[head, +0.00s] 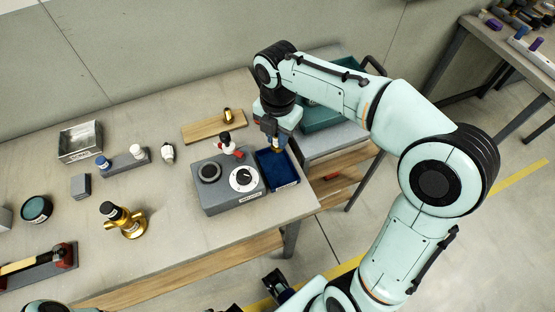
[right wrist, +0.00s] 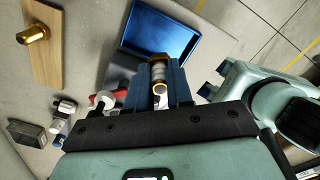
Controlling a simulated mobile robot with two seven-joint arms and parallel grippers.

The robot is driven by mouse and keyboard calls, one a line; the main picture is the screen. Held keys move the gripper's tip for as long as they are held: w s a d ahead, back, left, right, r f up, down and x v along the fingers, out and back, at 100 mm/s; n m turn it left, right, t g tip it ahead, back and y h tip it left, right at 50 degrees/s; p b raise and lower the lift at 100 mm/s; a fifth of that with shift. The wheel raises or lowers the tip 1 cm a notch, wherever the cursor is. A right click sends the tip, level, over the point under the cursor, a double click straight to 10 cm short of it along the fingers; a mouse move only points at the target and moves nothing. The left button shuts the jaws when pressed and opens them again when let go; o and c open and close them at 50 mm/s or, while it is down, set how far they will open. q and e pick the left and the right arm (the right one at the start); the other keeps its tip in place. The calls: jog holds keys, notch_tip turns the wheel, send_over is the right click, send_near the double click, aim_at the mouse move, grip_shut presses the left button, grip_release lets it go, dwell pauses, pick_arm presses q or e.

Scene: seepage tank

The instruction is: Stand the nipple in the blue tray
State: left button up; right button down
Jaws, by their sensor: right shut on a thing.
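The blue tray (head: 284,184) lies at the right end of the table, beside the grey instrument box; it also shows at the top of the right wrist view (right wrist: 160,30). My right gripper (head: 274,146) is shut on the nipple (right wrist: 158,72), a small piece with brass and silver-grey bands, held between its blue fingers. In the head view the nipple's brass end (head: 276,150) shows against the tray's back part. I cannot tell whether it touches the tray floor. My left gripper (right wrist: 212,80) is empty, its dark fingers apart; it is low in the head view (head: 278,286).
The grey box (head: 228,195) with a dial stands left of the tray. A red and white valve (head: 226,142) and a wooden board (head: 200,130) with a brass fitting (head: 228,115) are behind. A cart with a teal bin (head: 325,118) stands beyond the table's right end.

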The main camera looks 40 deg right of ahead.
notch_tip(320, 180, down, 10)
jog(key=shift+r+b, duration=0.1)
jog(key=shift+b, duration=0.6)
jog(key=shift+f, duration=0.25)
jog(key=c, duration=1)
grip_release()
jog(key=shift+r, duration=0.2)
notch_tip(320, 180, up, 12)
jog(key=shift+r+p, duration=0.1)
jog(key=shift+p, duration=0.95)
